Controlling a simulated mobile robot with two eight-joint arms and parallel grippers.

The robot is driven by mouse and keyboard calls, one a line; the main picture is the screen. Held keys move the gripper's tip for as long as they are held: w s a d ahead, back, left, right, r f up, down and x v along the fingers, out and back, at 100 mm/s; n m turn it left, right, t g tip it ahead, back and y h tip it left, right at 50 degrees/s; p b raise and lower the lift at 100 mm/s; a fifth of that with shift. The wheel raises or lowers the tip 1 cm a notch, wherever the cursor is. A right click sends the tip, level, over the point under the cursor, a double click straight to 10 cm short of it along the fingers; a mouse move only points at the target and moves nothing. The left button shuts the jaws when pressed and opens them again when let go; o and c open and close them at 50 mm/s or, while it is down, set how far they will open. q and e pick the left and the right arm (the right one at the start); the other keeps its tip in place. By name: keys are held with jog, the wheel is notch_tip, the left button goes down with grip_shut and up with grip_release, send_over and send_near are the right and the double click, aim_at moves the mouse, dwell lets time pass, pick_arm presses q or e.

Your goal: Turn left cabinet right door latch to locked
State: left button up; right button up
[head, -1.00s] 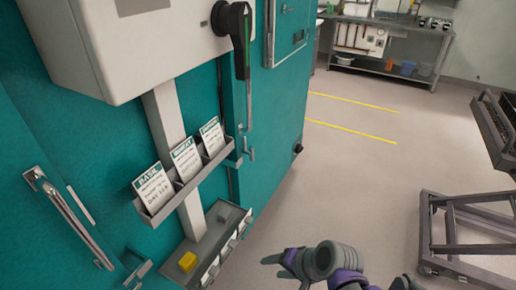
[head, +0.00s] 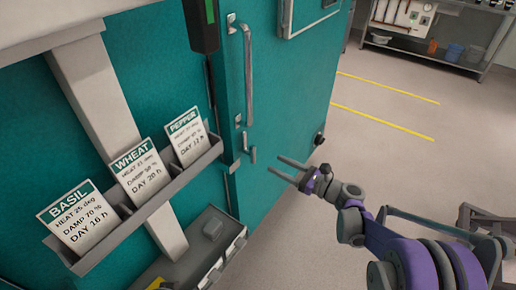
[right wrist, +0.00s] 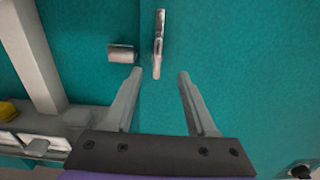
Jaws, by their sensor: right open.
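The right door (head: 285,95) of the teal cabinet carries a long vertical handle (head: 247,75). Below it is a small metal latch lever (head: 252,154), hanging about vertical near the door's left edge. In the right wrist view the latch lever (right wrist: 158,45) stands upright just beyond the fingertips, and a short metal catch (right wrist: 121,53) sits to its left across the door seam. My right gripper (head: 276,164) is open and empty, right of the latch and pointing at the door; its fingers (right wrist: 160,73) straddle the lever's line without touching it. My left gripper is out of view.
A rack with basil, wheat and pepper cards (head: 150,210) juts out left of the door. A grey box (head: 190,255) sits below it. A cart frame (head: 485,218) stands at right. The floor (head: 370,155) beyond my right arm is clear.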

aim_at(253, 153)
jog(key=x, duration=1)
jog(key=shift+a+r, duration=0.1)
jog(key=shift+a, duration=0.25)
grip_shut()
dwell(0.9)
